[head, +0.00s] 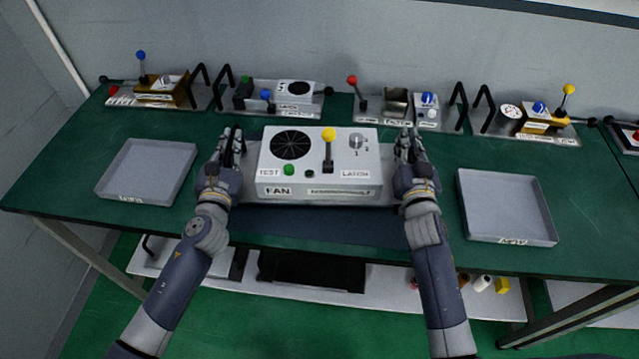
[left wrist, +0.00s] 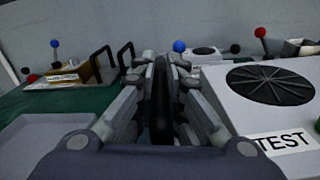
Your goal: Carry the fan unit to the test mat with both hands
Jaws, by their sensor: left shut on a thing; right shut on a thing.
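The fan unit (head: 318,166) is a white box with a round black fan grille, a yellow-knobbed lever, a green button and TEST and LATCH labels. It sits level at the middle of the bench on a grey base plate. My left gripper (head: 232,142) is shut at its left side, around a dark upright handle (left wrist: 161,100) in the left wrist view. My right gripper (head: 408,143) is shut at its right side; the handle there is mostly hidden by the fingers. A dark blue mat (head: 310,228) shows in front of the unit. I cannot tell whether the unit touches the mat.
Empty grey trays stand at left (head: 147,172) and right (head: 507,207) on the green bench (head: 70,180). Several other units with levers and black handles line the back, including a filter unit (head: 400,108). A shelf (head: 390,288) below holds loose parts.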

